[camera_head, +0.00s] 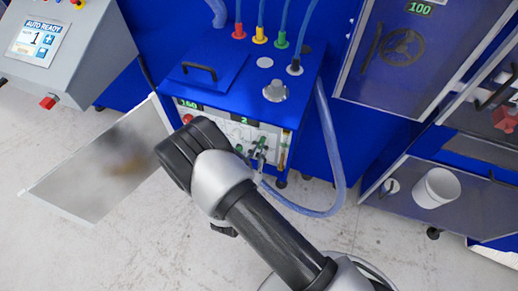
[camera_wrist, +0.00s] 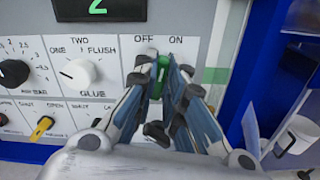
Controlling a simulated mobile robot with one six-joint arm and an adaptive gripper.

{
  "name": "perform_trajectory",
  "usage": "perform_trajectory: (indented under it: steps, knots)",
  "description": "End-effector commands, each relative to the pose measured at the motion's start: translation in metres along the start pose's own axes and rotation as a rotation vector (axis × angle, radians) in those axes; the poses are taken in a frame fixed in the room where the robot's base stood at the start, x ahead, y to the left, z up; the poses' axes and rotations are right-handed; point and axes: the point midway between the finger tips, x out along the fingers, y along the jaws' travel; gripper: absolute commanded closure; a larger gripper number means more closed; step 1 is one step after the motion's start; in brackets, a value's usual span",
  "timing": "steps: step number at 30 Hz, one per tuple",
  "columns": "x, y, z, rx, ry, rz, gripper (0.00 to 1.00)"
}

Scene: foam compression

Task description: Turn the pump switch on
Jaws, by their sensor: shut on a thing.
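The pump switch (camera_wrist: 157,82) is a green lever on the white front panel (camera_wrist: 110,52), below the labels OFF on the left and ON on the right. My gripper (camera_wrist: 163,70) is shut on it, one finger on each side, and the fingers hide most of the lever. I cannot tell clearly which label the lever points to. In the head view my gripper (camera_head: 259,152) is at the right part of the blue machine's front panel, partly behind my arm.
Left of the switch are a white GLUE knob (camera_wrist: 77,74), a black knob (camera_wrist: 13,72) and a yellow key-like switch (camera_wrist: 41,128). A blue hose (camera_head: 328,150) hangs right of the blue machine (camera_head: 229,92). A white cup (camera_head: 438,187) stands farther right.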

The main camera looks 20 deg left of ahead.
Motion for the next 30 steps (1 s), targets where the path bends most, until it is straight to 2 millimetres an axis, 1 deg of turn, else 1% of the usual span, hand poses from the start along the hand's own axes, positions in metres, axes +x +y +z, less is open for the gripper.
perform_trajectory:
  steps: [6, 13, 21, 30]
  knots:
    - [0.0, -0.0013, -0.0018, 0.163, 0.0, 0.0, 1.0]
    - [0.0001, -0.0015, -0.0011, 0.278, 0.0, 0.0, 1.0]
    - [0.0, -0.002, -0.0007, 0.334, 0.001, 0.0, 1.0]
    - [0.0, -0.0019, -0.0005, 0.342, 0.001, -0.001, 1.0]
